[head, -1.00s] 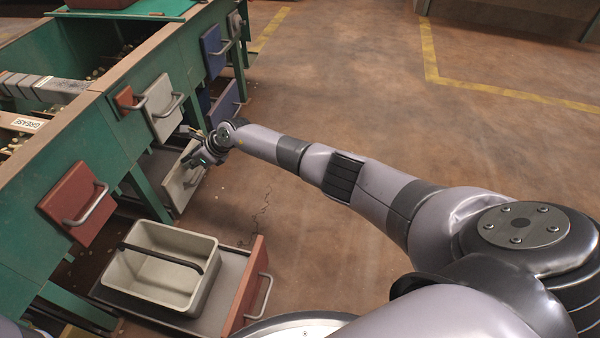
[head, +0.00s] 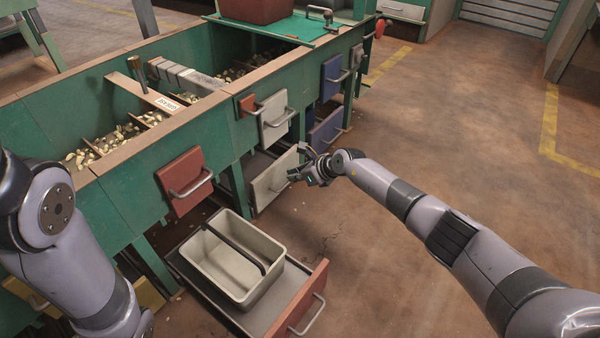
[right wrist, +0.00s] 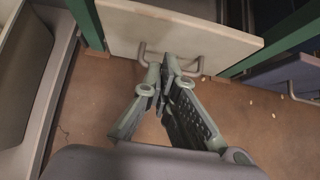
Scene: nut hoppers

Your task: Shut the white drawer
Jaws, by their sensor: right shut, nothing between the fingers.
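The lower white drawer (head: 268,186) has a pale front low on the green bench; the front and its bar handle (right wrist: 198,68) also show in the right wrist view. I cannot tell exactly how far it stands out. My right gripper (head: 299,165) is shut and empty at the right part of this front. In the right wrist view its fingertips (right wrist: 166,68) are close to the handle, in front of it; contact is unclear. A second white front (head: 274,128) with a handle sits higher on the bench. My left arm shows at the left, its gripper out of the picture.
A red-fronted drawer (head: 307,300) stands open low in front, bearing a pale bin (head: 268,284) with a dark handle. Red (head: 178,190) and blue (head: 330,75) fronts line the bench, with another blue front (head: 327,128) low beyond. The floor (head: 450,120) to the right is clear.

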